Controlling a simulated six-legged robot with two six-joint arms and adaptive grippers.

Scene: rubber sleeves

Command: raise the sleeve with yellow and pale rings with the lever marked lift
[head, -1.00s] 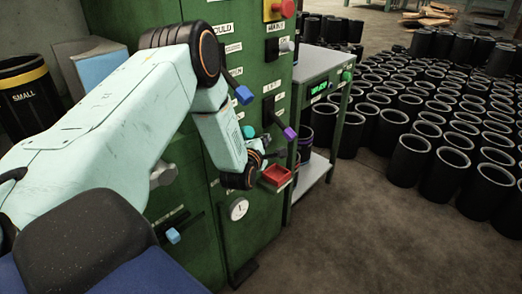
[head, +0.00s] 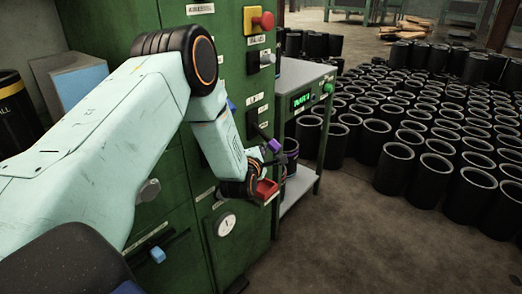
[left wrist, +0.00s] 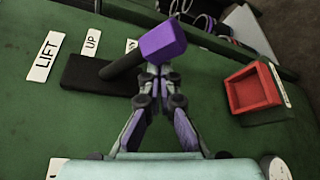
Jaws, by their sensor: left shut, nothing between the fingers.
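The lever marked LIFT has a dark arm and a purple knob (left wrist: 163,40); it stands out from a black slot plate (left wrist: 95,76) on the green cabinet. The LIFT label (left wrist: 46,56) and UP label (left wrist: 91,42) sit beside it. In the head view the purple knob (head: 274,146) is just beyond my left gripper (head: 266,162). In the left wrist view my left gripper (left wrist: 159,76) is shut and empty, its tips right at the knob's lower edge; I cannot tell if they touch. I cannot make out a sleeve with yellow and pale rings. My right gripper is out of view.
A red open box (left wrist: 252,88) is fixed to the cabinet close to the gripper. A red stop button (head: 264,21) and a gauge (head: 226,225) are on the cabinet. A bench with a green display (head: 301,100) adjoins it. Many black sleeves (head: 400,165) stand on the floor.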

